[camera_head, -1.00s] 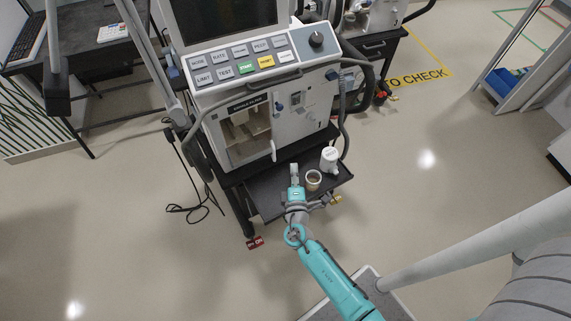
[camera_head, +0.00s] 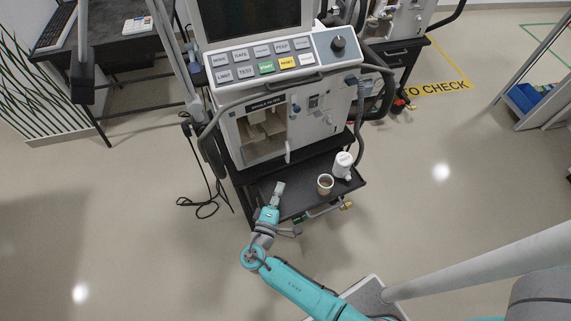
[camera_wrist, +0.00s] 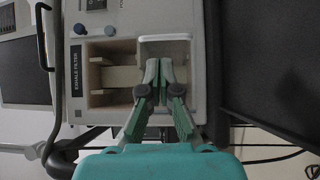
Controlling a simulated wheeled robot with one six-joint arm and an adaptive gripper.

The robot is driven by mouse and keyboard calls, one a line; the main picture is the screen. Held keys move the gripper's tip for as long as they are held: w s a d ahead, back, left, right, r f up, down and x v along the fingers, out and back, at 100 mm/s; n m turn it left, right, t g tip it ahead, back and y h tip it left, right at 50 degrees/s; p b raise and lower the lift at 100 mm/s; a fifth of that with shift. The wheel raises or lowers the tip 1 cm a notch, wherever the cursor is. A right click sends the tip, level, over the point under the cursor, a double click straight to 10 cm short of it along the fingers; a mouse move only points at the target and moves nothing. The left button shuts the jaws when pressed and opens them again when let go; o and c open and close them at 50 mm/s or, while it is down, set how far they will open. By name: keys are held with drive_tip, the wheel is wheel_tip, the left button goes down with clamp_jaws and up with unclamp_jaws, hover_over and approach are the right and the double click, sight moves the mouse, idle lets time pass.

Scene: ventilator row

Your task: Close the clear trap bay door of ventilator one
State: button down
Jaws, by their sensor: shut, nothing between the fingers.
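Ventilator one (camera_head: 306,102) stands at the centre of the head view with its filter bay (camera_head: 262,134) in its front. A pale upright bar (camera_head: 288,152) is at the bay's lower right edge. In the wrist view, turned sideways, the bay's open part (camera_wrist: 107,50) shows its inside. A white-edged frame (camera_wrist: 165,38) beside it seems to be the clear door; its pane and angle are hard to make out. My gripper (camera_head: 279,187) is shut and empty, low in front of the bay over the shelf's left part. Its fingertips (camera_wrist: 160,65) cover part of the frame in the wrist view.
A black shelf (camera_head: 300,203) juts out below the bay. It holds a brown-filled cup (camera_head: 325,184) and a white jug (camera_head: 343,164) to the right of my gripper. A black cable (camera_head: 205,205) lies on the floor at left.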

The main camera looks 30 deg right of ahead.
drive_tip(key=g, duration=0.1)
approach(288, 158)
drive_tip(key=shift+h, duration=0.3)
drive_tip(key=x, duration=0.7)
drive_tip(key=shift+w+a+f, duration=0.1)
drive_tip(key=shift+w+f, duration=0.05)
drive_tip(key=shift+f, duration=0.1)
drive_tip(key=shift+w, duration=0.1)
drive_tip(key=w+d, duration=0.2)
drive_tip(key=shift+w, duration=0.35)
